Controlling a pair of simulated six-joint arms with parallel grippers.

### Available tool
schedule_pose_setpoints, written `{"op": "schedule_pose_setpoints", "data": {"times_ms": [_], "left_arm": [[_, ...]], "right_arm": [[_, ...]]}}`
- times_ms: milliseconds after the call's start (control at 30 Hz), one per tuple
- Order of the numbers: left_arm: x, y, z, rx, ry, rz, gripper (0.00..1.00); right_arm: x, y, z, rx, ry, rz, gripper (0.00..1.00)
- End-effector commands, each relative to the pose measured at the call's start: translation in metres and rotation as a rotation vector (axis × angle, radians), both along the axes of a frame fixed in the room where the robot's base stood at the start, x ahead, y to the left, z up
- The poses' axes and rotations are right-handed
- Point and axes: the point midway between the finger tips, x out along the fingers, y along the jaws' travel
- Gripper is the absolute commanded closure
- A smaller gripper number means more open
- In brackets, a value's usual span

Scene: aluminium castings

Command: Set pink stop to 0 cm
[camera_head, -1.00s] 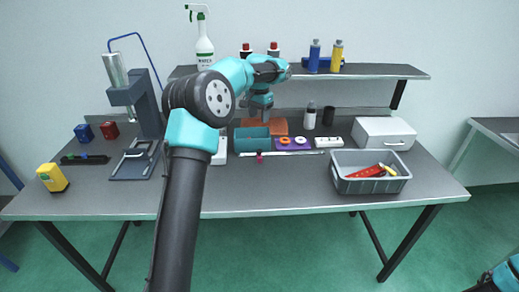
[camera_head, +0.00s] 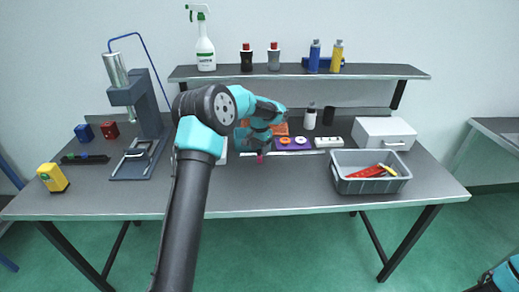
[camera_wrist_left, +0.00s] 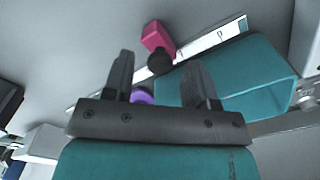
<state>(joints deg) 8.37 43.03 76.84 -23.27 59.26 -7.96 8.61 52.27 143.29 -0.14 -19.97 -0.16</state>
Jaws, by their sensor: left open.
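The pink stop (camera_head: 260,158) sits on a thin pale rail (camera_head: 304,153) at the middle of the table. In the left wrist view the pink stop (camera_wrist_left: 155,36) has a black knob (camera_wrist_left: 160,62) facing the gripper, and the rail (camera_wrist_left: 213,37) runs diagonally behind. My left gripper (camera_wrist_left: 158,72) is open, with one finger on each side of the knob's line; I cannot tell whether it touches. In the head view my left gripper (camera_head: 262,148) is low over the stop and partly hides it. Scale marks are too small to read.
A grey bin (camera_head: 370,186) stands right; the front table is clear.

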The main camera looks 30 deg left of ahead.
Motion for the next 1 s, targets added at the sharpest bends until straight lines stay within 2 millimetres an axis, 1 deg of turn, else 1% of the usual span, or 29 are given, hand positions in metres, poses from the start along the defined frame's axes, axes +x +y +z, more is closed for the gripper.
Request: {"op": "schedule_pose_setpoints", "data": {"times_ms": [100,367,900,1000], "left_arm": [[-0.0002,-0.0001,-0.0053,0.000,0.001,0.000,0.48],[-0.0002,0.0001,-0.0057,0.000,0.000,0.000,0.48],[-0.0001,0.0001,-0.0053,0.000,0.000,0.001,0.99],[-0.0001,0.0001,-0.0053,0.000,0.000,0.001,1.00]], "right_arm": [[0.0000,0.0000,0.0000,0.000,0.000,0.000,0.57],[0.0000,0.0000,0.0000,0.000,0.000,0.000,0.57],[0.0000,0.0000,0.0000,0.000,0.000,0.000,0.57],[0.0000,0.0000,0.0000,0.000,0.000,0.000,0.57]]}}
